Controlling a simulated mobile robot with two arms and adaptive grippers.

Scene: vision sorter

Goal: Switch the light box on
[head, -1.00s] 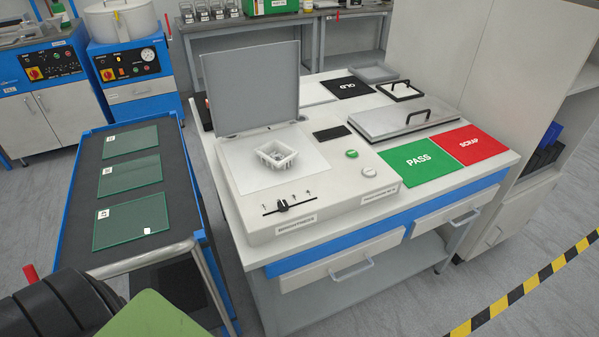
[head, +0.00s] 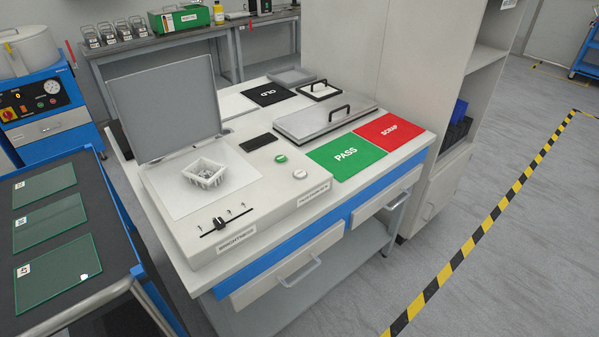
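The light box (head: 200,262) is a white unit on the bench with its grey lid (head: 165,105) raised. A small white slotted basket (head: 205,172) with small grey pieces in it stands on its pale top panel (head: 185,200), which shows no clear glow. On the right of its top are a green round button (head: 281,158) and a white round button (head: 300,174). Behind them is a dark display (head: 259,142). A black slider (head: 219,223) sits at the front above a brightness label. Neither gripper is in view.
Right of the light box lie a green PASS mat (head: 346,157), a red SCRAP mat (head: 394,131) and a grey lidded tray (head: 318,121). A blue cart with several glass plates (head: 50,222) stands close at left. The floor right of the bench (head: 360,295) is open.

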